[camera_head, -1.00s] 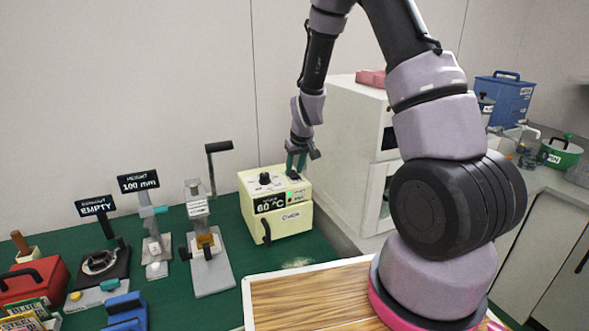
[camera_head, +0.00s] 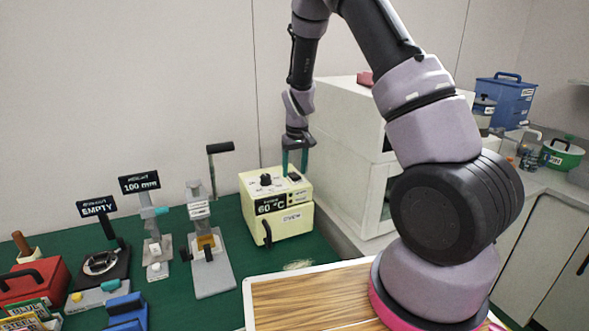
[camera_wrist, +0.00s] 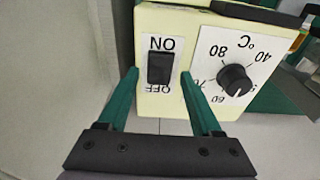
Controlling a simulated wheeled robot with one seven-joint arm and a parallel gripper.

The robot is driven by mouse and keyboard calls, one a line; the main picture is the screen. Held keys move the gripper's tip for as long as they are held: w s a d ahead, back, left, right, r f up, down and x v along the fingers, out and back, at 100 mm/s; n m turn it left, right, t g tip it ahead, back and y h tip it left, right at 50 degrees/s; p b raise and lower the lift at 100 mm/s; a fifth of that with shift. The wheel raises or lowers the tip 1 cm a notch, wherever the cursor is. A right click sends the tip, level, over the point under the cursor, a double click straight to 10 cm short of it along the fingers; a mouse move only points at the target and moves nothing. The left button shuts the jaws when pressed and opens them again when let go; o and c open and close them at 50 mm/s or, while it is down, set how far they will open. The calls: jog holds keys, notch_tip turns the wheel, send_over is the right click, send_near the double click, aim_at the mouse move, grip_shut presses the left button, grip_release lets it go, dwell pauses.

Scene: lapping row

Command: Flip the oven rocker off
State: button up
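The oven (camera_head: 278,212) is a small cream box with a "60 °C" display and a front door, standing on the green bench. Its black rocker (camera_wrist: 160,68) sits on a white plate between ON and OFF, upside down in the wrist view. Which end of the rocker is pressed in is hard to tell. The indicator spots on the oven's front look dark. My gripper (camera_head: 295,173) is above the oven's top at the rocker, empty, its green fingers apart. In the wrist view the fingertips (camera_wrist: 159,74) show on either side of the rocker.
A black dial (camera_wrist: 235,80) is beside the rocker. A lever press (camera_head: 207,245) and a stand marked 100 mm (camera_head: 155,250) are to the oven's left. A large white cabinet (camera_head: 345,130) stands to its right. A wooden board (camera_head: 300,300) lies in front.

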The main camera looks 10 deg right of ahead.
aim_at(297, 177)
jog(key=shift+r, duration=0.1)
notch_tip(297, 177, up, 11)
jog(key=s, duration=0.1)
jog(key=shift+s+d+f, duration=0.15)
jog(key=shift+f, duration=0.05)
dwell(0.4)
jog(key=s+d+r+m+t+y, duration=0.1)
jog(key=s+d+r+m, duration=0.1)
jog(key=s+r, duration=0.55)
jog(key=s+d+r+m+t+y, duration=0.15)
jog(key=s+r, duration=0.35)
jog(key=r, duration=0.5)
jog(key=s+d+r+m+t, duration=0.1)
jog(key=s+r, duration=0.2)
jog(key=s, duration=0.4)
jog(key=s+d+r+m+t, duration=0.1)
jog(key=s+r+m+t, duration=0.1)
jog(key=s, duration=0.6)
jog(key=shift+s+r+h, duration=0.15)
jog(key=shift+r+h, duration=0.3)
jog(key=shift+r, duration=0.05)
